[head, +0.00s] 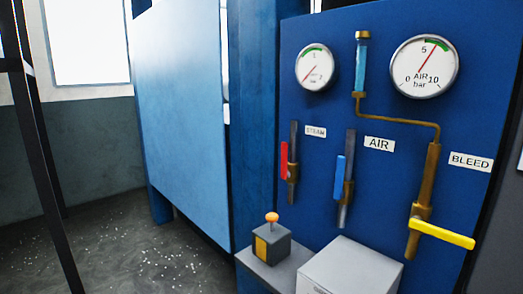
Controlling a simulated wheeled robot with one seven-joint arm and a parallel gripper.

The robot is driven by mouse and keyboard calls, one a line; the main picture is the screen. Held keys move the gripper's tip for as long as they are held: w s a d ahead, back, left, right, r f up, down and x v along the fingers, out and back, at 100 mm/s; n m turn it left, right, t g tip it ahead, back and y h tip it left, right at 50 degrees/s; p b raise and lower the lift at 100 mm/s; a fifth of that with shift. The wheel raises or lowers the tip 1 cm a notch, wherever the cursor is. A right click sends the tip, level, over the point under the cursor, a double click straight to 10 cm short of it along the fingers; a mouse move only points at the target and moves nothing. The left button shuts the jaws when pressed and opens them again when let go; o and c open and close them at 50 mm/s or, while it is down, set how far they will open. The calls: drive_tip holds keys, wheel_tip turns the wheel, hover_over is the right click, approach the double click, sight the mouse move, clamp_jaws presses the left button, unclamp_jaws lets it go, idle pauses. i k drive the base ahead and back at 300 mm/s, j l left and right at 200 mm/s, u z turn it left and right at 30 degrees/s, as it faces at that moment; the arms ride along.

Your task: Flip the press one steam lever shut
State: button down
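The red steam lever (284,160) is on the left of the blue panel (290,60). It points up, roughly along its short grey vertical pipe (294,134), with a brass valve body (292,172) at its lower end. A white STEAM label (315,131) is just to its right. Nothing touches the lever. My gripper is not in view.
Right of it are a blue lever (340,175) by the AIR label (379,144) and a crosswise yellow lever (442,233) by the BLEED label (471,162). Below, an orange-knobbed control box (271,243) and pale grey box (350,270) stick out. Gauges sit above.

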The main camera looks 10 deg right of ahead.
sight(285, 174)
drive_tip(key=i+j, duration=0.35)
drive_tip(key=i+j+z, duration=0.1)
drive_tip(key=i+j, duration=0.2)
drive_tip(key=j, duration=0.2)
drive_tip(key=i+j, duration=0.35)
drive_tip(key=i+j+z, duration=0.1)
drive_tip(key=i+j, duration=0.2)
drive_tip(key=j, duration=0.25)
